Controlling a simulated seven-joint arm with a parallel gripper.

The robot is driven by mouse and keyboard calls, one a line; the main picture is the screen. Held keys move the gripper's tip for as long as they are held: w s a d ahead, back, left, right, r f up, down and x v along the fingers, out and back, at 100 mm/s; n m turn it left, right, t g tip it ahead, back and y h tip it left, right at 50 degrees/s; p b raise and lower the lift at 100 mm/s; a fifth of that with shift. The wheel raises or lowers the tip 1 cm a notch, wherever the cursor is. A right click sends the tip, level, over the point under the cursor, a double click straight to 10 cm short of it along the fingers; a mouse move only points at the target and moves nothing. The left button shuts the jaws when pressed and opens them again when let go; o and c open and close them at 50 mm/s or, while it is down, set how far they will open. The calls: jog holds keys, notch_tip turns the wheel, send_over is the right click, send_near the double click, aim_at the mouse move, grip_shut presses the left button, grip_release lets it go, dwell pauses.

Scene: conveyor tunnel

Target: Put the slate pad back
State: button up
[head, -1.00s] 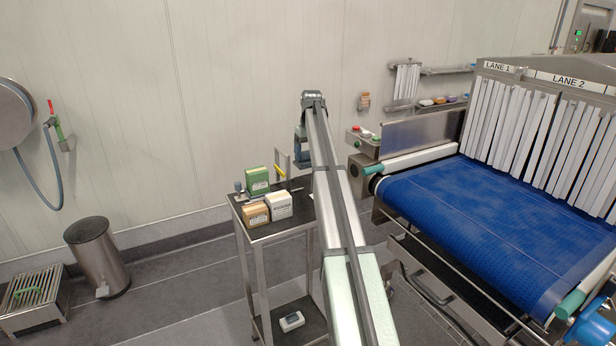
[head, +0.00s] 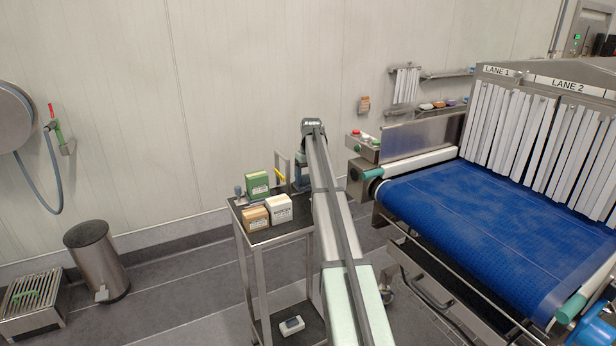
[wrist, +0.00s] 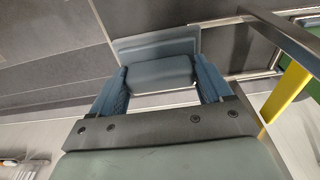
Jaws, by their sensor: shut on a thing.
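In the wrist view the slate pad (wrist: 160,70), a blue-grey block with a wider flat plate behind it, sits between the blue fingers of my gripper (wrist: 160,84). The gripper is shut on it. The floor shows beyond the pad, and nothing is seen touching it apart from the fingers. In the head view my gripper (head: 302,174) is a small blue-grey shape, partly hidden by my arm, just right of the cart's back corner. The pad cannot be made out in the head view.
The cart (head: 243,262) carries a green box (head: 257,184), a brown box (head: 255,217), a white box (head: 278,208) and a knobbed tool (head: 238,192). The blue conveyor (head: 470,228) is at right.

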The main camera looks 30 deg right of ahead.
jog(key=shift+f, duration=0.15)
jog(key=o, duration=0.9)
jog(key=shift+o, duration=0.2)
notch_tip(320, 180, up, 12)
jog(key=s, duration=0.1)
jog(key=shift+s, duration=0.25)
